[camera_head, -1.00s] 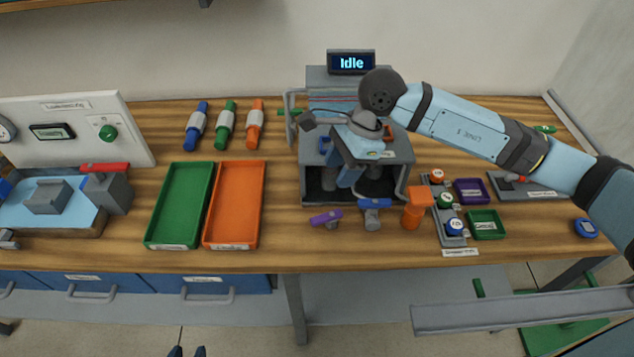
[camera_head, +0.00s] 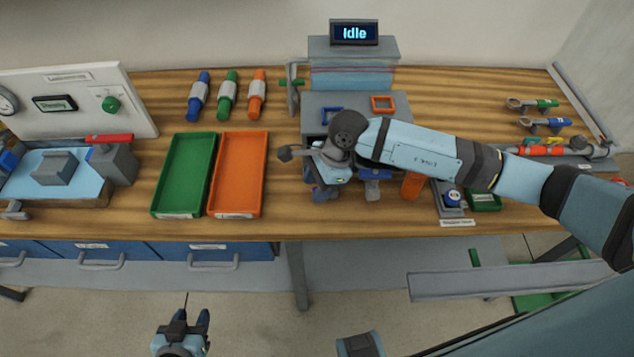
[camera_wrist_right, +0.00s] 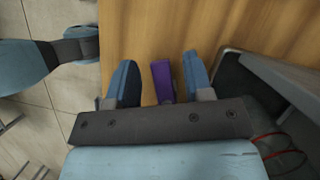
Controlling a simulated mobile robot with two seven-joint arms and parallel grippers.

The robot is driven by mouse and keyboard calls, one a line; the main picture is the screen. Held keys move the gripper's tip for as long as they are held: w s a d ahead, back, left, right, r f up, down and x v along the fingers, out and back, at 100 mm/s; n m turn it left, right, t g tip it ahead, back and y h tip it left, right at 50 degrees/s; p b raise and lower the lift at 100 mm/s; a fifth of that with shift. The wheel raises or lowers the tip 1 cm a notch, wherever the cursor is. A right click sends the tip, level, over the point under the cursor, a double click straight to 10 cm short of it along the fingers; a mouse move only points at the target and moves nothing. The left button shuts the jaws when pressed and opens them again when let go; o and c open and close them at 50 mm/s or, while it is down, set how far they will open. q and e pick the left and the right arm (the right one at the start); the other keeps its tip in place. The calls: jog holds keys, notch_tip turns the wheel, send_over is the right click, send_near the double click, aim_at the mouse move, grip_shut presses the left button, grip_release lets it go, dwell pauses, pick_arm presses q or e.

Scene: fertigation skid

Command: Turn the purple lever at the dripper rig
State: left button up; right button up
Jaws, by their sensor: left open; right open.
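The purple lever (camera_wrist_right: 162,80) shows in the right wrist view between the two blue fingers of my right gripper (camera_wrist_right: 159,72). The fingers stand apart on either side of it, with the right finger close beside it; contact cannot be told. In the head view my right gripper (camera_head: 322,188) points down at the front of the grey dripper rig (camera_head: 350,100) and hides the purple lever. My left gripper (camera_head: 188,322) is open and empty, low in front of the bench.
A blue lever (camera_head: 371,195) and an orange part (camera_head: 411,186) stand right of my right gripper. Green (camera_head: 157,205) and orange (camera_head: 260,190) trays lie to the left. My right arm covers part of the bench's right side.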

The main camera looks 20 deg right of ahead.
jog(key=shift+c, duration=0.2)
grip_shut()
jog(key=shift+w+f+m+t+b, duration=0.1)
jog(key=shift+w+m+t+b, duration=0.15)
jog(key=shift+m+b, duration=0.25)
jog(key=shift+w+f+m+t+b, duration=0.1)
jog(key=shift+w+m+t+b, duration=0.15)
jog(key=shift+m, duration=0.45)
jog(key=shift+w+r+m+t+b, duration=0.1)
jog(key=shift+w+m+t+b, duration=0.15)
jog(key=shift+m, duration=0.45)
jog(key=shift+r, duration=0.1)
jog(key=shift+o, duration=0.2)
grip_release()
